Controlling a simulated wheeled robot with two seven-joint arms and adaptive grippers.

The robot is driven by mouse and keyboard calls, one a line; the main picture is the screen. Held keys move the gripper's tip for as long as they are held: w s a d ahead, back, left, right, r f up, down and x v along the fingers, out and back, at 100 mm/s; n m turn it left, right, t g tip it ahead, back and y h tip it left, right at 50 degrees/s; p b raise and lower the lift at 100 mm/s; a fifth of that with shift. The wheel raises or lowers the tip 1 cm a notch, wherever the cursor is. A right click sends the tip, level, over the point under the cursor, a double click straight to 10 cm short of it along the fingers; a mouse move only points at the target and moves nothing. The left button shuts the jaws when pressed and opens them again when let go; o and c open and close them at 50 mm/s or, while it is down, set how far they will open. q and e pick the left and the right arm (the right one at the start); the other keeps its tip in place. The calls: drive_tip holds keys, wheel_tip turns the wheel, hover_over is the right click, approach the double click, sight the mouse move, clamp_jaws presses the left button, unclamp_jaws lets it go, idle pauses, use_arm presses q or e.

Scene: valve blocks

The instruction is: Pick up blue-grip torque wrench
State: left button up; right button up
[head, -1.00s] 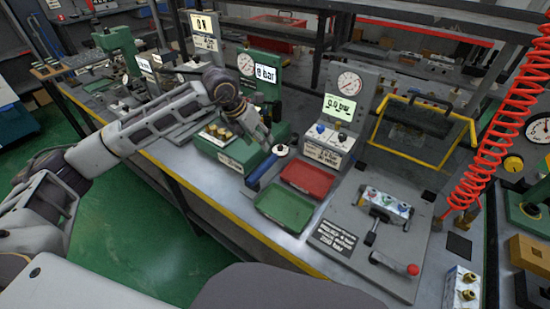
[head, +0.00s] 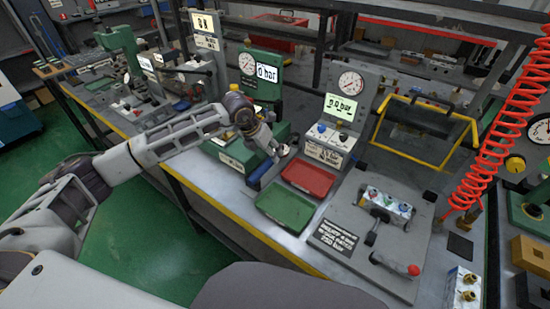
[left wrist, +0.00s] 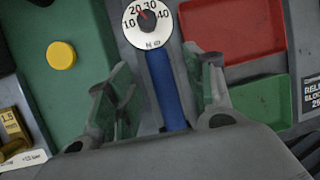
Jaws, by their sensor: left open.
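The torque wrench lies on the bench, left of the two trays. In the left wrist view, the open fingers (left wrist: 156,85) stand on either side of the blue grip with gaps between. The lower end of the grip is hidden behind the gripper body. My right gripper is not in view.
A red tray (head: 308,179) and a green tray (head: 285,208) lie right of the wrench. A green block with a yellow button (left wrist: 61,54) is close on the left. A valve fixture (head: 385,208) and a gauge stand (head: 345,110) are farther right.

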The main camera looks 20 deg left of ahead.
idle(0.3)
use_arm(q)
drive_tip(key=shift+x, duration=2.65)
drive_tip(key=shift+s+a, duration=0.1)
drive_tip(key=c, duration=1.1)
clamp_jaws()
